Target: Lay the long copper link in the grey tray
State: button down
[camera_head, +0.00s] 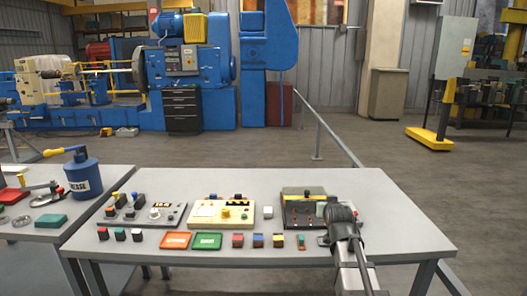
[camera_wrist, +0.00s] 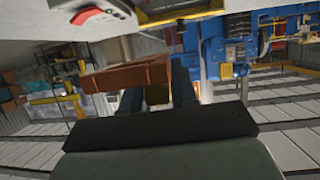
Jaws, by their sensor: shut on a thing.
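My gripper (camera_head: 341,213) is over the right part of the grey table, in front of the dark device, and its fingertips are hard to make out there. In the wrist view my gripper (camera_wrist: 158,92) is shut on a brown-copper bar, which looks like the long copper link (camera_wrist: 120,76). The bar lies across the fingers and sticks out to the left. In the head view the held bar is hidden or too small to tell. I cannot pick out a grey tray for certain in either view.
An orange tray (camera_head: 174,240) and a green tray (camera_head: 207,242) lie near the table's front edge. Several small coloured blocks stand beside them. A switch panel (camera_head: 150,214), a cream panel (camera_head: 222,213) and a dark device (camera_head: 302,196) stand behind. The table's right end (camera_head: 405,225) is clear.

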jog(key=a+r, duration=0.5)
jog(key=d+f+m+h, duration=0.1)
jog(key=d+f+h, duration=0.1)
jog(key=d, duration=0.4)
jog(key=w+d+f+m+g+h, duration=0.1)
jog(key=d+f+m+h, duration=0.1)
jog(key=d+f, duration=0.3)
jog(key=shift+w+d+m, duration=0.25)
jog(key=shift+d+m, duration=0.05)
jog(key=shift+d, duration=0.3)
jog(key=shift+f, duration=0.2)
jog(key=shift+f, duration=4.7)
jog(key=shift+f, duration=0.2)
jog(key=c, duration=0.9)
grip_release()
